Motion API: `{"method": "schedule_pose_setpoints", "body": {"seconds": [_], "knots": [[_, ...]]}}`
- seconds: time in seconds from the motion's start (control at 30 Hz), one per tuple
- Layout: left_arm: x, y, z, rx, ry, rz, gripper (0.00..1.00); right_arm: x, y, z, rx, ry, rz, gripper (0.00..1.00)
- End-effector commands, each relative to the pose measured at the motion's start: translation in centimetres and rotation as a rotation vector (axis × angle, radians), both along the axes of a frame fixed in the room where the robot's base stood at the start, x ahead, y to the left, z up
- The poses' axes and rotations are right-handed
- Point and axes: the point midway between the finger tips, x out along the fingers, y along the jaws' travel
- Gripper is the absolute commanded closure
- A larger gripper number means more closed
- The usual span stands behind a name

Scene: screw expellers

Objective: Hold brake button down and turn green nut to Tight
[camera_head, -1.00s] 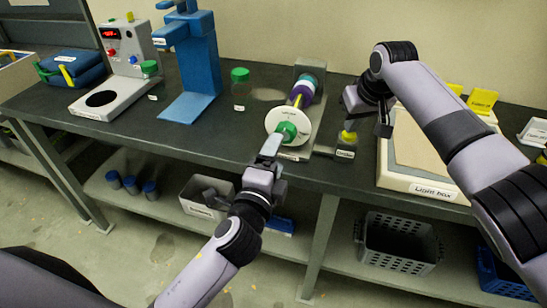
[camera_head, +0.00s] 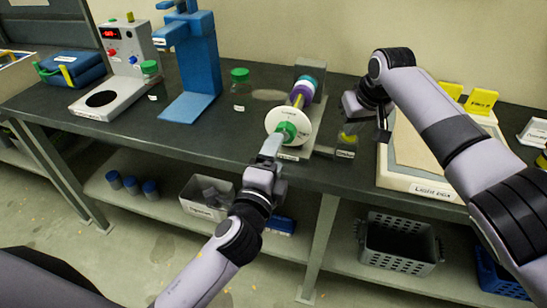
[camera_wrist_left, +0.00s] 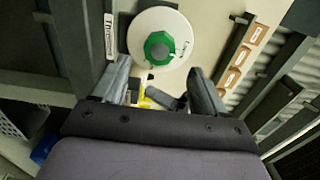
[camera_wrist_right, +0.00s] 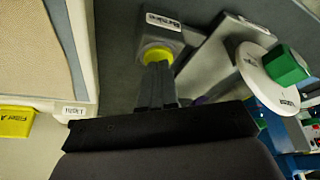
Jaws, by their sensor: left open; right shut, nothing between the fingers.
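The green nut (camera_head: 289,131) sits at the centre of a white disc (camera_head: 304,124) on the spindle device; both also show in the left wrist view, the nut (camera_wrist_left: 160,47) ahead between the fingers. My left gripper (camera_head: 271,146) is open in front of the nut, its fingers apart on either side; contact cannot be told. The yellow brake button (camera_wrist_right: 157,53) is on a grey box labelled Brake (camera_wrist_right: 162,26). My right gripper (camera_wrist_right: 157,74) is shut and empty, its fingertips at the button, partly covering it. How far the button is pressed cannot be told.
A green-lidded jar (camera_head: 240,88) and a blue stand (camera_head: 196,70) are left of the device. A light box (camera_head: 425,184) stands right of the brake box. A grey basket (camera_head: 398,243) is on the shelf below.

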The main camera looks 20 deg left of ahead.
Motion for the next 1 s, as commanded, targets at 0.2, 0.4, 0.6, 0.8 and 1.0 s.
{"method": "schedule_pose_setpoints", "body": {"seconds": [0.2, 0.4, 0.6, 0.8, 1.0], "knots": [[1.1, 0.0, 0.0, 0.000, -0.001, 0.000, 0.28, -0.1, 0.0, -0.2, -0.001, 0.004, -0.001, 1.00], [2.1, 0.0, 0.0, -0.001, -0.001, 0.000, 0.28, -0.1, 0.0, -0.2, -0.001, 0.004, -0.001, 1.00], [3.1, 0.0, 0.0, -0.001, -0.001, 0.000, 0.28, -0.1, 0.0, -0.2, -0.001, 0.004, -0.001, 1.00], [4.0, 0.0, 0.0, -0.001, -0.001, 0.000, 0.28, -0.1, 0.0, -0.2, -0.001, 0.004, -0.001, 1.00], [4.4, 0.0, 0.0, -0.001, -0.001, 0.000, 0.28, -0.1, 0.0, -0.2, -0.001, 0.004, -0.001, 1.00]]}}
